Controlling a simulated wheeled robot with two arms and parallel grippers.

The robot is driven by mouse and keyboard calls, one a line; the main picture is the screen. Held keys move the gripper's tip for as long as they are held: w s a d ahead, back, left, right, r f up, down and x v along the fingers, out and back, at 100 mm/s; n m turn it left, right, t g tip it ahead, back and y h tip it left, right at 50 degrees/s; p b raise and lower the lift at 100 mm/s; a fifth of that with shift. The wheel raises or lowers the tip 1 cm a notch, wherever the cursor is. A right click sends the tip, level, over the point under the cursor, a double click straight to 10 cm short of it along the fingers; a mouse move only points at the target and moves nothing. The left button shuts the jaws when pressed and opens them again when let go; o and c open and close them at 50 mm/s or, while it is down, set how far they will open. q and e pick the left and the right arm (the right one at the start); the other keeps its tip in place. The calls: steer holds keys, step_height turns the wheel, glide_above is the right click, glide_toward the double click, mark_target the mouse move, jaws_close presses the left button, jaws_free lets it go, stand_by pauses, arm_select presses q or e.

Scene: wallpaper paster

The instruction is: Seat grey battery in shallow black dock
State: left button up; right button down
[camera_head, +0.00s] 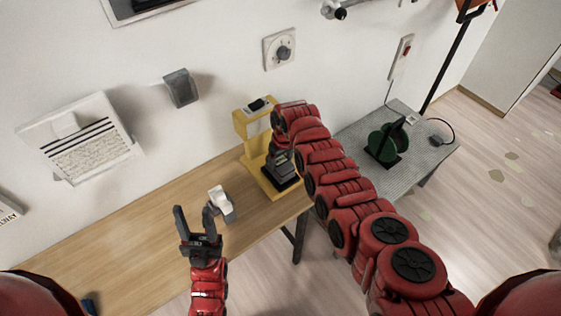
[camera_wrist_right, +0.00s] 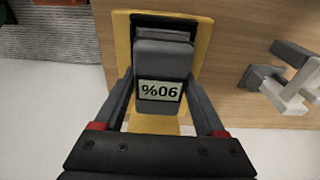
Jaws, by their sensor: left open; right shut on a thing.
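The grey battery (camera_wrist_right: 163,62) has a label that reads 90%, upside down in the right wrist view. My right gripper (camera_wrist_right: 162,80) is shut on its sides, one finger along each. The battery is over the yellow stand, with the black dock (camera_wrist_right: 168,19) showing at its far end. I cannot tell whether it rests in the dock or hovers just above. In the head view the yellow stand (camera_head: 247,125) is on the wooden table, and my right arm partly covers it and the battery. My left gripper (camera_head: 196,212) is open and empty above the table.
A white and grey object (camera_head: 221,202) is on the wooden table (camera_head: 130,250) near my left gripper. A grey side table (camera_head: 430,150) with a dark green device (camera_head: 384,142) stands to the right. The table's left part is mostly clear.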

steer(key=shift+f, duration=0.25)
steer(key=shift+f+b, duration=0.3)
steer(key=shift+b, duration=0.15)
steer(key=shift+f+b, duration=0.7)
steer(key=shift+f, duration=0.1)
jaws_free()
steer(key=shift+r, duration=0.1)
